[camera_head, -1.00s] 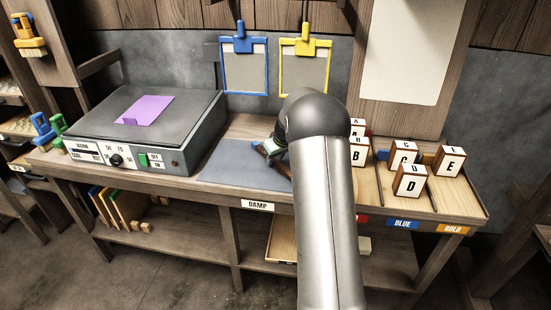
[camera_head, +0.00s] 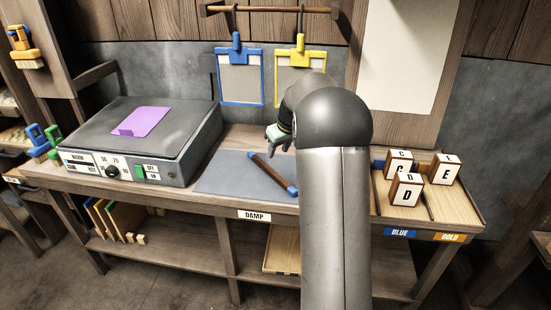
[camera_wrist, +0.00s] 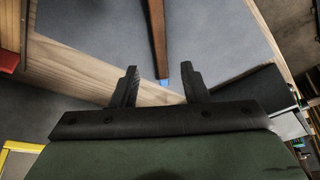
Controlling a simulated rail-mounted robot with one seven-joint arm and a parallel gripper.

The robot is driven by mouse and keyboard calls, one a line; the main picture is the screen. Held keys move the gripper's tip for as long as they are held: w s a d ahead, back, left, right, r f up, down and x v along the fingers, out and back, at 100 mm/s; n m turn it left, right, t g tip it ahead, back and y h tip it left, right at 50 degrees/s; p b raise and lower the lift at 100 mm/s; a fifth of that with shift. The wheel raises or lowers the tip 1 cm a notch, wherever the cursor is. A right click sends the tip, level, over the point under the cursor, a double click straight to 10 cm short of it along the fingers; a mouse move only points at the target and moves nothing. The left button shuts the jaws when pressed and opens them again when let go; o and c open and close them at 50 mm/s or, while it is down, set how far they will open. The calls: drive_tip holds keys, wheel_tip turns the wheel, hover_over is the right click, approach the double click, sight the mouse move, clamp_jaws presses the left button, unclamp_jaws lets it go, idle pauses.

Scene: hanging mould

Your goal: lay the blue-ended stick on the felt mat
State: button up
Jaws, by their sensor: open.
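The blue-ended stick (camera_head: 270,172) is dark brown with blue ends and lies at a slant on the grey felt mat (camera_head: 222,176), left of my arm. In the wrist view the stick (camera_wrist: 158,38) runs from the top edge down to a blue end, over the grey mat (camera_wrist: 215,45). My gripper (camera_head: 277,138) is above the back part of the mat, partly hidden by my arm. In the wrist view my gripper (camera_wrist: 160,88) has its two fingers apart, with the stick's blue end showing just beyond the gap. Nothing is held.
A grey heater box (camera_head: 150,125) with a purple sheet (camera_head: 143,121) stands left of the mat. Lettered blocks (camera_head: 406,191) stand on the right of the bench. Blue (camera_head: 240,77) and yellow (camera_head: 299,77) frames hang behind. My arm hides the bench right of the mat.

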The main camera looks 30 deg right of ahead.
drive_tip(key=s+a+r+g, duration=0.2)
drive_tip(key=s+a+g, duration=0.1)
drive_tip(key=s+a, duration=1.55)
drive_tip(key=s+a+f, duration=0.2)
drive_tip(key=s, duration=0.7)
drive_tip(key=s+a+f+m+g, duration=0.1)
drive_tip(key=s+a+f, duration=0.2)
drive_tip(key=s, duration=0.6)
drive_tip(key=shift+f+g+h, duration=0.25)
drive_tip(key=shift+g+h, duration=0.05)
